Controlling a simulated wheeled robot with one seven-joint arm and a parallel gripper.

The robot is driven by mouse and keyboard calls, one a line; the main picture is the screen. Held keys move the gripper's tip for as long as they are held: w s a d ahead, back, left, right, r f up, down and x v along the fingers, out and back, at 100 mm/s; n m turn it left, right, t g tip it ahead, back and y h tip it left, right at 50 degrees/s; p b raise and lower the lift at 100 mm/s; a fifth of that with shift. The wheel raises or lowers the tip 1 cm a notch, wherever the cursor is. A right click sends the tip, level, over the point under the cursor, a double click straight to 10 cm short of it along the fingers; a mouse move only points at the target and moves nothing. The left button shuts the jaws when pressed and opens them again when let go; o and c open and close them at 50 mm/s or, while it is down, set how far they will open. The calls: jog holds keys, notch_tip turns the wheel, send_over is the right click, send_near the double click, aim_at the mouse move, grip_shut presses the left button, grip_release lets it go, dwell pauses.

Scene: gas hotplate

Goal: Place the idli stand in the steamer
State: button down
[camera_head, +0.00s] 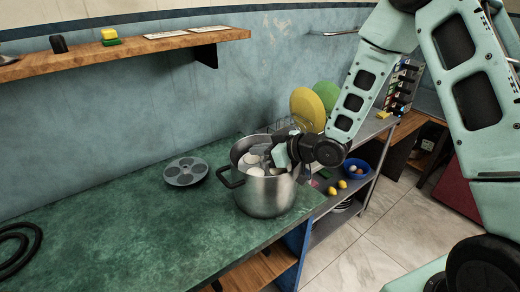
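The steamer (262,198), a steel pot with dark side handles, stands near the right edge of the green counter. Pale round idlis (252,160) and grey plate parts, seemingly the idli stand, show inside its mouth. My gripper (268,152) is at the pot's opening, reaching in from the right over the rim. It hides part of the inside, and I cannot see its fingertips clearly or whether they touch the stand. A separate grey round plate with shallow cups (186,171) lies on the counter left of the pot.
A wooden wall shelf (130,52) hangs above the counter. A dish rack with a yellow plate (307,108) and a green plate (327,96) stands behind the pot. A blue bowl (356,169) and yellow lemons (337,189) sit to the right. The counter's left part is mostly clear.

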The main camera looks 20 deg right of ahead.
jog(key=shift+f+b, duration=0.45)
jog(key=shift+f, duration=0.15)
jog(key=c, duration=1.6)
grip_release()
